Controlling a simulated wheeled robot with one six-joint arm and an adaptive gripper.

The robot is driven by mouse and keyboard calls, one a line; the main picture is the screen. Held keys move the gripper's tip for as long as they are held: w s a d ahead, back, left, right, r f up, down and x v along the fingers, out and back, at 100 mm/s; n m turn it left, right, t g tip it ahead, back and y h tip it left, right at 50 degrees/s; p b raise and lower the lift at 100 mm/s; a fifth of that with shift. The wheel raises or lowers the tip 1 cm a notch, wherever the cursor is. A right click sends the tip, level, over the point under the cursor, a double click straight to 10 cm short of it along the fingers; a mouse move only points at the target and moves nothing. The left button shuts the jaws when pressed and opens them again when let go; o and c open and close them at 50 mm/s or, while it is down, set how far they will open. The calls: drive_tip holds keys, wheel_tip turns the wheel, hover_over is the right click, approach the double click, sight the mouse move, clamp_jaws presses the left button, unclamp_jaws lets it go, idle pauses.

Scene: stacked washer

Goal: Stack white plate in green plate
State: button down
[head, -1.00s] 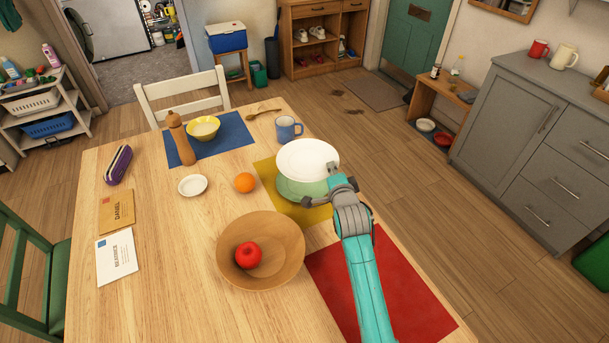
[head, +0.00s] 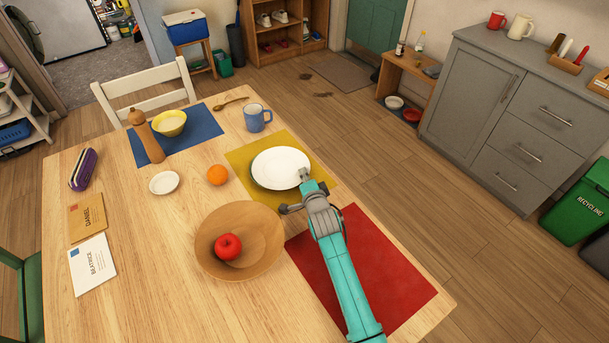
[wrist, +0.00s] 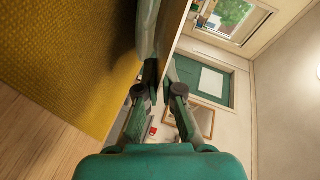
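The white plate (head: 281,168) lies about level on the yellow mat's area, low over the spot where the green plate stood. My gripper (head: 304,178) is at the white plate's near right rim, with a fingertip over the rim. In the wrist view, my gripper's fingertips (wrist: 161,73) are close together at the edge of the pale plates (wrist: 148,30). It appears shut on the white rim. Whether the white plate touches the green one cannot be seen.
The yellow mat (head: 241,160) lies under the plates. A wooden bowl (head: 262,245) with a red apple (head: 228,246) stands in front. An orange (head: 217,175) and a blue mug (head: 257,118) are near. The red mat (head: 390,275) is bare beside my arm.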

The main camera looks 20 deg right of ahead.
drive_tip(key=shift+f, duration=0.3)
drive_tip(key=shift+f, duration=0.1)
drive_tip(key=c, duration=1.3)
unclamp_jaws()
drive_tip(key=shift+f, duration=0.15)
